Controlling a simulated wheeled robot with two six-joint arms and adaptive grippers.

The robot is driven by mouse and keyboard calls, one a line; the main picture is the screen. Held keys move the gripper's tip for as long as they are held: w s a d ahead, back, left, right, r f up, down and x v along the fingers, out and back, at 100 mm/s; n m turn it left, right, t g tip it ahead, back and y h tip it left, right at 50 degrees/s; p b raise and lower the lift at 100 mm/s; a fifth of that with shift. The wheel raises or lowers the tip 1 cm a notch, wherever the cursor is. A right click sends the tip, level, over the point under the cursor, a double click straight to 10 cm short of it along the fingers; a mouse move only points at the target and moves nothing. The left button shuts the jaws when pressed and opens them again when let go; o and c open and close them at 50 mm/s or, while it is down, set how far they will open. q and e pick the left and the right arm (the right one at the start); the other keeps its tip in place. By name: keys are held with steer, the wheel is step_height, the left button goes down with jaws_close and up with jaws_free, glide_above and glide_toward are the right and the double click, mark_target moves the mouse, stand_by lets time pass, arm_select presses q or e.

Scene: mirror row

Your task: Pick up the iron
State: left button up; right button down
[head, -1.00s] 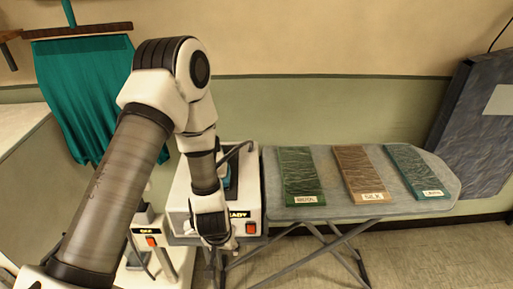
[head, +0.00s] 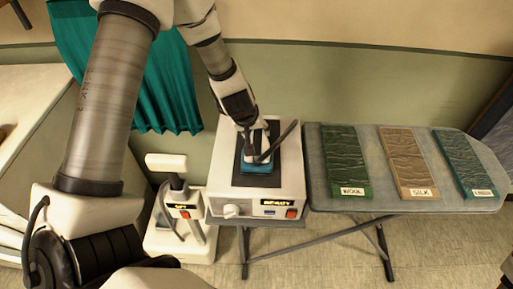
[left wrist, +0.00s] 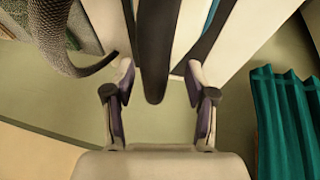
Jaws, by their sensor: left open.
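The iron (head: 257,166) has a blue base and rests on the dark top of a white station left of the ironing board. My left gripper (head: 250,128) reaches it from above and behind, overlapping its upper part. In the left wrist view the open fingers of my left gripper (left wrist: 158,98) stand either side of a dark bar, probably the iron's handle (left wrist: 155,50). I see no clear contact between fingers and bar. My gripper partly hides the iron's top. My right gripper is not in view.
A dark cord (head: 281,141) curves beside the iron and shows as a ribbed hose (left wrist: 60,35) in the left wrist view. The ironing board (head: 364,203) holds green, brown and teal cloth panels. A smaller white device (head: 168,242) stands left. Teal cloth (head: 165,90) hangs behind.

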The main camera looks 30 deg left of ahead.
arm_select(q)
steer(key=shift+w+a+f, duration=0.1)
steer(key=shift+w+f, duration=0.45)
steer(key=shift+f, duration=0.05)
steer(key=shift+w, duration=0.25)
steer(key=shift+d+r, duration=0.1)
steer(key=shift+d, duration=0.15)
steer(key=shift+s+d+r, duration=0.1)
steer(key=shift+s+r, duration=0.05)
steer(key=shift+s, duration=0.15)
steer(key=c, duration=0.6)
steer(key=shift+s+r, duration=0.1)
steer(key=shift+s, duration=0.1)
jaws_close()
steer(key=shift+w, duration=0.15)
